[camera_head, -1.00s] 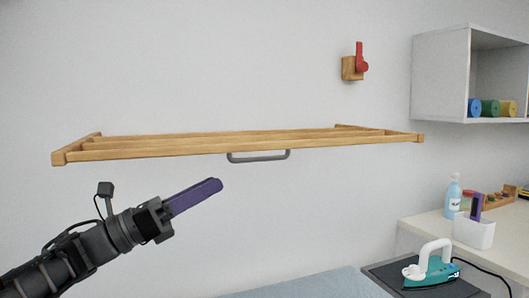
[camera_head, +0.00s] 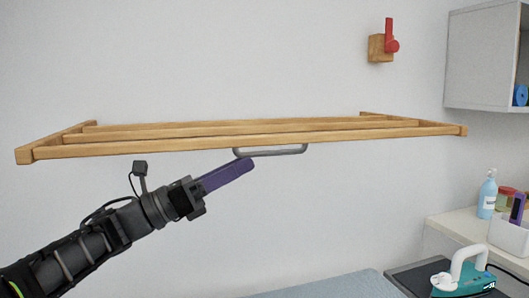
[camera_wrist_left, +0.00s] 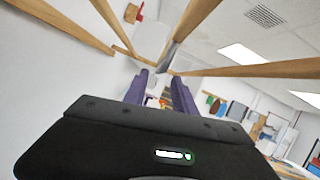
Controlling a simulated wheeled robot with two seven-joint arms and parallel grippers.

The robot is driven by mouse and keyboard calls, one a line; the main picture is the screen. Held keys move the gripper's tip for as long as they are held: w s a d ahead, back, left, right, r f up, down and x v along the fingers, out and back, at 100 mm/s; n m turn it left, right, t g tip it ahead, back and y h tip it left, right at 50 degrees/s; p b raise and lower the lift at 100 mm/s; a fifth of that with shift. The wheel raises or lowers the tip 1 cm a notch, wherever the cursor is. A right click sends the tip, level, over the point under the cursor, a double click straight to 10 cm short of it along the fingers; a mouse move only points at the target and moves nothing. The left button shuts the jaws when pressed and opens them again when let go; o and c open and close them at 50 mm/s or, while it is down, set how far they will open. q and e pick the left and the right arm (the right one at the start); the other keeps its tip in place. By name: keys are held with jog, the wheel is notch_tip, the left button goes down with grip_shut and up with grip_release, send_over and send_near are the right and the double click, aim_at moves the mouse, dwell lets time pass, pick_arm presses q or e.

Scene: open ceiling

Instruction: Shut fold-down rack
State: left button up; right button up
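The fold-down rack (camera_head: 240,142) is a wooden frame with several rails, standing out from the wall roughly level. A grey bar handle (camera_head: 275,153) hangs under its front rail. My left gripper (camera_head: 246,166) has purple fingers and is just below the handle's left end; whether it touches is unclear. In the left wrist view the two fingers (camera_wrist_left: 162,78) stand apart with nothing clearly between them. The handle (camera_wrist_left: 167,54) shows just beyond their tips, with the rack's rails (camera_wrist_left: 255,70) above. My right gripper is not in view.
A red latch on a wooden block (camera_head: 386,44) is on the wall above the rack's right part. A white wall cabinet (camera_head: 485,60) is at upper right.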

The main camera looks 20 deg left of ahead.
aim_at(264, 153)
pick_arm(q)
jog(key=p+x, duration=0.1)
jog(key=x, duration=0.5)
grip_shut()
dwell(1.4)
